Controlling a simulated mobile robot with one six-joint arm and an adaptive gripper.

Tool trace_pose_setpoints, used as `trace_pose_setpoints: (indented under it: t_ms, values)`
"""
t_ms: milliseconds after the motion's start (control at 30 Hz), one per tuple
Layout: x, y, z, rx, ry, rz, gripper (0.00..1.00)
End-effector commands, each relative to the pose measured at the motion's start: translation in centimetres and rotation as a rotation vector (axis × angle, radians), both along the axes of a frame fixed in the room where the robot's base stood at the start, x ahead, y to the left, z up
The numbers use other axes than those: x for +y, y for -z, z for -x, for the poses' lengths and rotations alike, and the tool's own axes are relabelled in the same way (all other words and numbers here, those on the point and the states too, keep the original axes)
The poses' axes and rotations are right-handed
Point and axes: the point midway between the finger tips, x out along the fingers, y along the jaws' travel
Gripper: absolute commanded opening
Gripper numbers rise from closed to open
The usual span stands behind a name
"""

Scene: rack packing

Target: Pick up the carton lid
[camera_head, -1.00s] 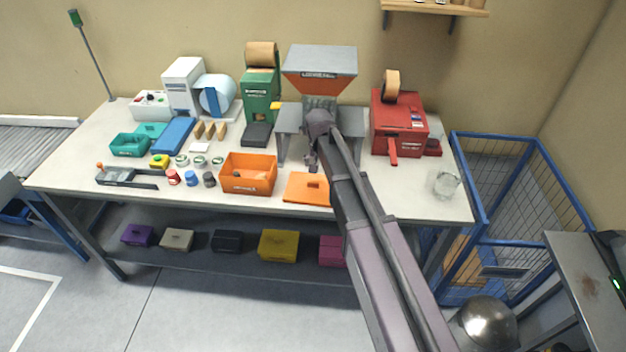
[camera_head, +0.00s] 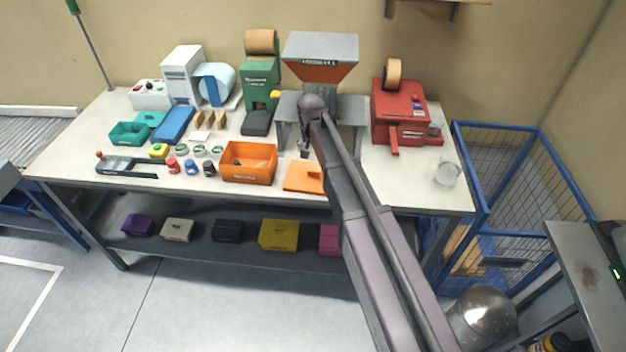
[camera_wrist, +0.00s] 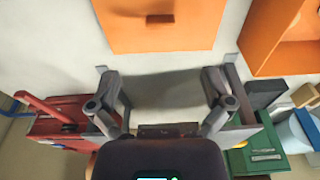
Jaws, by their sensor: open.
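The carton lid (camera_head: 301,177) is a flat orange square lying on the table, right of the open orange carton (camera_head: 248,176). The arm covers its right edge in the head view. In the wrist view the lid (camera_wrist: 130,36) is at the top, with a small darker orange handle (camera_wrist: 160,19) on it. My gripper (camera_head: 304,148) is just behind the lid, in front of the grey hopper stand. In the wrist view my gripper (camera_wrist: 161,80) has its two fingers wide apart with nothing between them. The lid is ahead of the fingertips, apart from them.
The grey-and-orange hopper (camera_head: 320,62) stands behind my gripper. A red tape machine (camera_head: 400,120) is to the right, and a green dispenser (camera_head: 260,85) is to the left. Small jars stand left of the carton. The table's front edge is close to the lid.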

Motion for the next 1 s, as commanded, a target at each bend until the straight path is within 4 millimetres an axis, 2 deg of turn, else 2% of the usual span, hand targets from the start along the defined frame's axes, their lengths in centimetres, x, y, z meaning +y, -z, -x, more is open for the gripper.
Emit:
trace_pose_setpoints:
  t_ms: [33,700,1000]
  values:
    - [0.0,0.8,-0.1,0.000,0.000,0.000,1.00]
    - [-0.2,5.8,-0.9,0.000,0.001,0.000,1.00]
    - [-0.2,6.7,-1.0,0.000,0.001,0.000,1.00]
